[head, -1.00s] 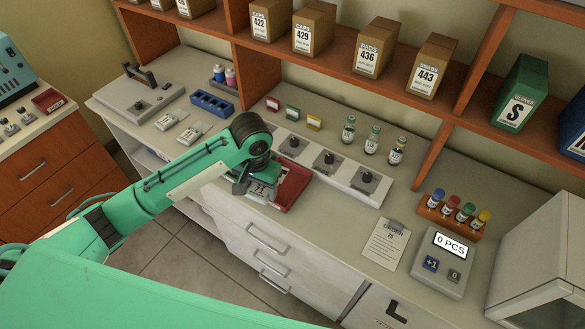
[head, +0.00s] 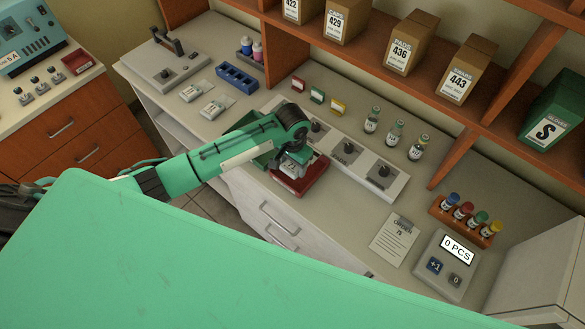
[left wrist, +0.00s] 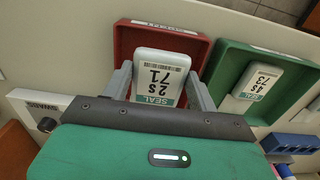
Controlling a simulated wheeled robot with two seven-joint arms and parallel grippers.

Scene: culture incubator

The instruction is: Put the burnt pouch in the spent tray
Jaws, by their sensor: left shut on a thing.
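My left gripper (left wrist: 160,92) is shut on a white pouch (left wrist: 158,72) marked "SEAL 2S 71". The pouch is over or inside the red tray (left wrist: 190,44); I cannot tell whether it touches the floor. In the head view my left gripper (head: 291,162) is at the red tray (head: 314,179) near the bench's front edge and hides most of the pouch. The green tray (left wrist: 229,58) stands beside the red one and holds another white pouch (left wrist: 262,80), marked "SEAL 4S 73". The red tray's rim label is too small to read surely. My right gripper is not in view.
A switch panel (head: 372,190) with knobs lies just behind the trays. Two more pouches (head: 196,90) and a blue rack (head: 236,78) are to the left. An order sheet (head: 394,238) and a counter (head: 446,265) are to the right.

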